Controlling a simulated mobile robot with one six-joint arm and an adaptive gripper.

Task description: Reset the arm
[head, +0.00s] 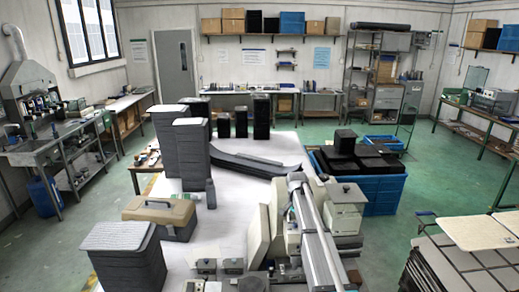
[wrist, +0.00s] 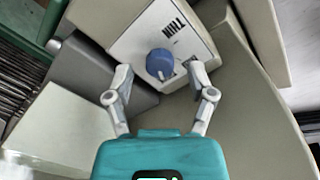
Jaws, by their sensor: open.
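My gripper (wrist: 158,70) shows in the wrist view with its two grey fingers spread apart. Nothing is held between them. A round blue knob (wrist: 160,63) on a pale box face (wrist: 140,40) lies between the fingertips in the picture. Black marks (wrist: 174,28) are on the face above the knob. I cannot tell how far the fingertips are from the knob or the face. In the head view I cannot make out my gripper.
In the head view, stacks of grey panels (head: 194,160) stand on a white table (head: 240,195). A tan toolbox (head: 160,215) sits at its left. A blue crate (head: 385,195) with black items stands right. Green floor (head: 440,165) is open beyond it.

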